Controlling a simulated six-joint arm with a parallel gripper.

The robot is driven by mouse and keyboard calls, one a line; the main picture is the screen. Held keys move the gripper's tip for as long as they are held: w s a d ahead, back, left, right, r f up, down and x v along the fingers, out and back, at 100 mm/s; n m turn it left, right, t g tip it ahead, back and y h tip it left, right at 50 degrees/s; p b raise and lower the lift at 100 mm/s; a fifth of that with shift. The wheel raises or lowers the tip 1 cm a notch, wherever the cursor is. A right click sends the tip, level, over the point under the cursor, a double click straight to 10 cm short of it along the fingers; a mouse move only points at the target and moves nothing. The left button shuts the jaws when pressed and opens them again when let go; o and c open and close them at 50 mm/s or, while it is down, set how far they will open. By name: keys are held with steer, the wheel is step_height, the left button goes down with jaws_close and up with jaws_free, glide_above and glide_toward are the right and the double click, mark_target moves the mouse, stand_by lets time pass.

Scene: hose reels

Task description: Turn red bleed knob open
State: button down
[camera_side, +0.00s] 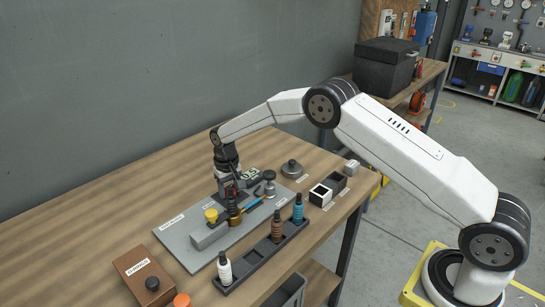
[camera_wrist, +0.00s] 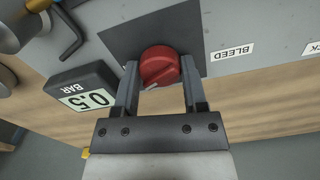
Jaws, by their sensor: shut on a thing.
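The red bleed knob (camera_wrist: 159,65) is a round knob with a pale pointer mark, set on a dark square plate (camera_wrist: 125,33) in the wrist view. The pointer mark faces down and left, toward my gripper. My gripper (camera_wrist: 160,80) is shut on the knob, one finger on each side. A white label reading BLEED (camera_wrist: 231,51) is to the right of the knob. In the side view my gripper (camera_side: 229,196) reaches down over the grey panel (camera_side: 183,239), and the knob is mostly hidden there by the gripper.
A gauge reading 0.5 BAR (camera_wrist: 85,98) stands close left of my gripper. On the panel are a yellow knob (camera_side: 211,215) and a blue-handled valve (camera_side: 252,205). A rack of bottles (camera_side: 251,262) stands in front. The wooden bench (camera_side: 100,245) is clear at left.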

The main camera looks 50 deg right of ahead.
stand_by(0.4)
steer(key=shift+c, duration=0.7)
jaws_free()
steer(key=shift+r, duration=3.95)
